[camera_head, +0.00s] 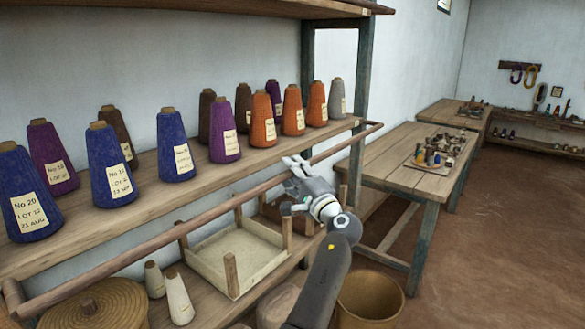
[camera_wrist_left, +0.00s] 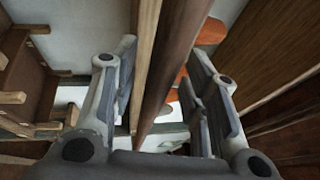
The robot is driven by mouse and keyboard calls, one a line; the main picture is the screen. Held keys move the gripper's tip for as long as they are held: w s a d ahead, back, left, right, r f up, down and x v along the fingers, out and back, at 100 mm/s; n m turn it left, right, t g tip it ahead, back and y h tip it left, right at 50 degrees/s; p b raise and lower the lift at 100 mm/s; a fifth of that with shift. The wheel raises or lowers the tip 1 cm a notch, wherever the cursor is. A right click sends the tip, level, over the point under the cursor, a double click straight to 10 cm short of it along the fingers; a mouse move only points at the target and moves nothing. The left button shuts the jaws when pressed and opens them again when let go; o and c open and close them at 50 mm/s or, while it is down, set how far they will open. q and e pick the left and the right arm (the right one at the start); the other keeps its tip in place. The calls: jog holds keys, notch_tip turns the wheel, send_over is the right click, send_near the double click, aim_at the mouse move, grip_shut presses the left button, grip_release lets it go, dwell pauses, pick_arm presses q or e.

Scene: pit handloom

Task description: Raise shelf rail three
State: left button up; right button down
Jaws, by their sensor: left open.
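A long brown wooden rail (camera_head: 340,147) runs along the front of the yarn shelf (camera_head: 268,157). My left gripper (camera_head: 294,163) is at the rail, toward its right half, with its fingers open. In the left wrist view, the rail (camera_wrist_left: 172,65) passes between the two open fingers of my left gripper (camera_wrist_left: 160,65), nearer the right finger. I cannot tell whether a finger touches it. My right gripper is out of view. No number on the rail can be made out.
Several labelled yarn cones (camera_head: 112,165) stand on the shelf behind the rail. Below are a shallow wooden tray (camera_head: 234,252) with corner posts, a woven basket lid (camera_head: 95,305) and a round basket (camera_head: 370,296). A table (camera_head: 400,172) stands to the right, beside open floor.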

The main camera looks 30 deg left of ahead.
pick_arm(q)
jog(key=shift+w+a, duration=0.1)
jog(key=shift+a, duration=0.1)
grip_shut()
jog(key=shift+r, duration=0.1)
dwell(0.4)
